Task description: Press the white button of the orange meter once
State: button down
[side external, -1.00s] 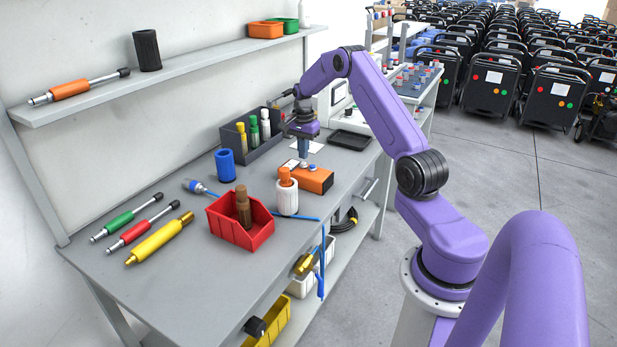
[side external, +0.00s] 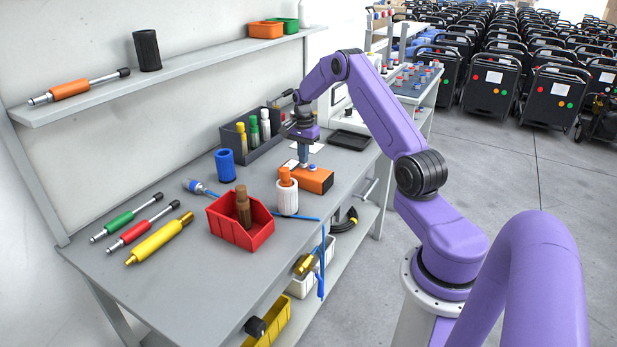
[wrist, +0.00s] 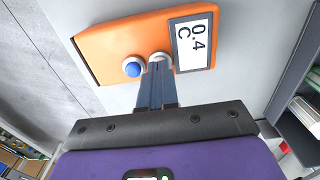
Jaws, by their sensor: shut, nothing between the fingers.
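The orange meter (side external: 317,181) lies on the grey bench; it also shows in the wrist view (wrist: 105,45). Its display (wrist: 194,42) reads "0.4 C". A blue button (wrist: 132,67) with a pale ring sits on its face. The white button (wrist: 160,57) is beside it, between the blue button and the display, partly hidden by my fingers. My gripper (wrist: 157,72) is shut and empty, fingers pointing down, with its tips over the white button. Whether the tips touch it I cannot tell. In the side view my gripper (side external: 303,165) is at the meter's back left end.
A white cylinder with an orange top (side external: 287,198) and a red bin (side external: 241,226) stand in front of the meter. A dark rack of coloured cylinders (side external: 252,135) stands behind my gripper. A black tray (side external: 350,140) lies behind right.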

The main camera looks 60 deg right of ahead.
jog(key=shift+f, duration=0.15)
jog(key=shift+r, duration=3.5)
jog(key=shift+r, duration=3)
